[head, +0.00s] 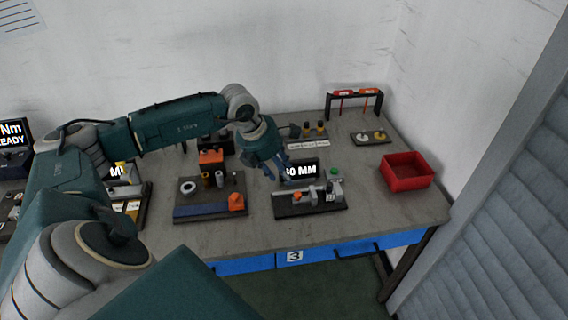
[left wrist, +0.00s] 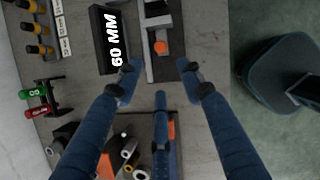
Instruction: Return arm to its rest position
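My left arm reaches in from the left in the head view, bent over the workbench (head: 330,235). My left gripper (head: 278,168) hangs above the bench beside the black display reading "60 MM" (head: 304,168). In the left wrist view the gripper's (left wrist: 159,83) blue fingers are spread apart with nothing between them. The display (left wrist: 112,40) lies to the left of the fingers there. The measuring fixture with an orange button (left wrist: 161,47) shows beyond the fingertips. My right gripper is in neither view.
A dark tray (head: 210,213) with rings, cylinders and an orange block stands left of the fixture (head: 310,203). A red bin (head: 406,171), a small plate with discs (head: 370,137) and a black rack (head: 354,104) stand right and behind. Bare bench lies before the bin.

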